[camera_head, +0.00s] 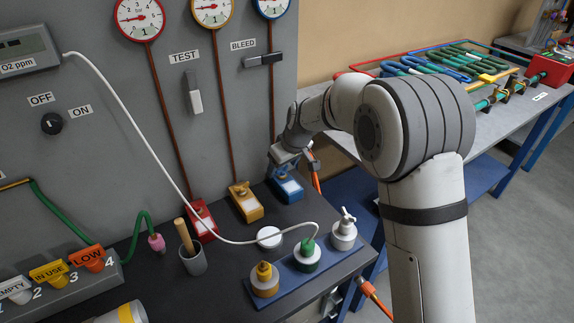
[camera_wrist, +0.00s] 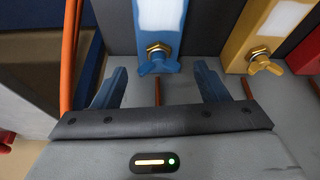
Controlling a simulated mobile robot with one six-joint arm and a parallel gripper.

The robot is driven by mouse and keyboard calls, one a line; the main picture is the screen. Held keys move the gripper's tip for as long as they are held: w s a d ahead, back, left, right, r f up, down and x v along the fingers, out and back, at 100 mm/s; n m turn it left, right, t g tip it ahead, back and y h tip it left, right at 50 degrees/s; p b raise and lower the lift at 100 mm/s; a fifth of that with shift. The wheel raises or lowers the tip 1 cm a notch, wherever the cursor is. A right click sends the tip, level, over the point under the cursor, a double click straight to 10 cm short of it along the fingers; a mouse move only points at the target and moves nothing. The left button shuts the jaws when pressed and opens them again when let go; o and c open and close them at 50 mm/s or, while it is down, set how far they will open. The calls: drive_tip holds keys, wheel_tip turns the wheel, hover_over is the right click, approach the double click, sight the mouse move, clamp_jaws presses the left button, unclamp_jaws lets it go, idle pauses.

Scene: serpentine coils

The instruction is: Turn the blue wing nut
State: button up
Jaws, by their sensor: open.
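The blue wing nut (camera_wrist: 158,66) sits on a brass hex fitting at the near end of a blue block with a white label (camera_wrist: 160,14). In the wrist view it lies between the tips of my gripper's blue fingers (camera_wrist: 162,76). The fingers are apart, one on each side, with a visible gap to the nut. My gripper is open and empty. In the head view my gripper (camera_head: 287,156) is at the blue block (camera_head: 289,188), and it hides the wing nut.
A yellow block (camera_head: 247,206) with a yellow wing nut (camera_wrist: 265,63) and a red block (camera_head: 203,222) stand beside the blue one. An orange hose (camera_wrist: 70,55) runs close by my gripper. A white tube (camera_head: 135,115) arcs over the bench to a row of fittings.

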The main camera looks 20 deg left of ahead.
drive_tip(key=v, duration=0.7)
drive_tip(key=shift+r, duration=0.4)
drive_tip(key=shift+s, duration=0.1)
